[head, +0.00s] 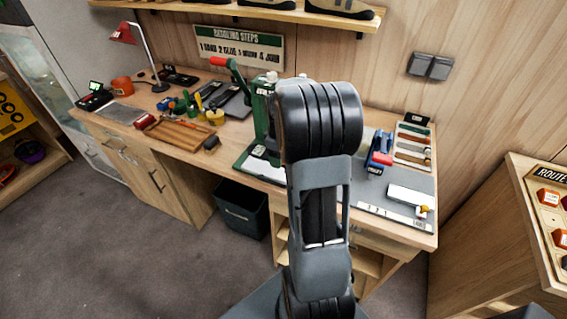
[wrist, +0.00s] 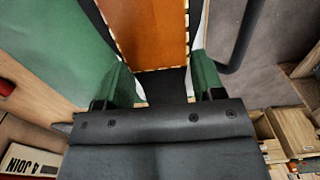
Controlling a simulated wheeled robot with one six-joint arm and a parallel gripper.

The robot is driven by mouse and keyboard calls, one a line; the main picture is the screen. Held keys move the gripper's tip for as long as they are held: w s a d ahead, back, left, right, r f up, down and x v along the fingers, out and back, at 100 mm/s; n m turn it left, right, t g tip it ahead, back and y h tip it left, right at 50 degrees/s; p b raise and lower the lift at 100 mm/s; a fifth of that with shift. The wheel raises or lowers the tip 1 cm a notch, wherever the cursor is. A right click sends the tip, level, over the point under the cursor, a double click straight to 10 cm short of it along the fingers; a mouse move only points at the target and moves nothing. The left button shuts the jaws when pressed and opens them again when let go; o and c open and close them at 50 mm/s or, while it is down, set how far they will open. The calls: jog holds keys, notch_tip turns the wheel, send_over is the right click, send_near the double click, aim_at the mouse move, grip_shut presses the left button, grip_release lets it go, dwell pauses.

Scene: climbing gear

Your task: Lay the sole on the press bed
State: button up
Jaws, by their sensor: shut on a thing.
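The green press (head: 262,118) with a red lever handle (head: 220,62) stands on the workbench, left of my raised arm. Part of it, including some of its bed, is hidden behind the arm. In the wrist view, an orange-brown piece with a pale stitched edge, which appears to be the sole (wrist: 152,35), points away from my gripper (wrist: 162,86). My gripper is shut on its near end. Green press surfaces (wrist: 68,50) show to the left. I cannot tell whether the sole touches the bed. The head view hides my gripper and the sole.
The workbench (head: 150,150) holds a wooden tray (head: 182,134) and several tools at left. At right are a blue and red tool (head: 379,152), a white block (head: 410,195) and a rack of strips (head: 412,142). A dark bin (head: 242,208) stands below.

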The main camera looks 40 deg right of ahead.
jog(key=f, duration=0.2)
jog(key=d+f, duration=0.1)
jog(key=shift+s+f, duration=0.25)
jog(key=shift+a+f, duration=0.1)
jog(key=shift+f, duration=0.2)
jog(key=shift+f, duration=0.2)
jog(key=o, duration=0.8)
jog(key=shift+c, duration=0.2)
jog(key=r, duration=1.2)
jog(key=shift+a+r, duration=0.15)
jog(key=shift+a, duration=0.15)
jog(key=s+a+m+t, duration=0.2)
jog(key=s+a, duration=0.4)
jog(key=a, duration=0.4)
jog(key=s+a+r+m+t, duration=0.1)
jog(key=s+a+m+t, duration=0.1)
jog(key=s+a, duration=0.4)
jog(key=shift+s+a+r+m, duration=0.15)
jog(key=shift+a+m, duration=0.75)
jog(key=shift+a, duration=1.1)
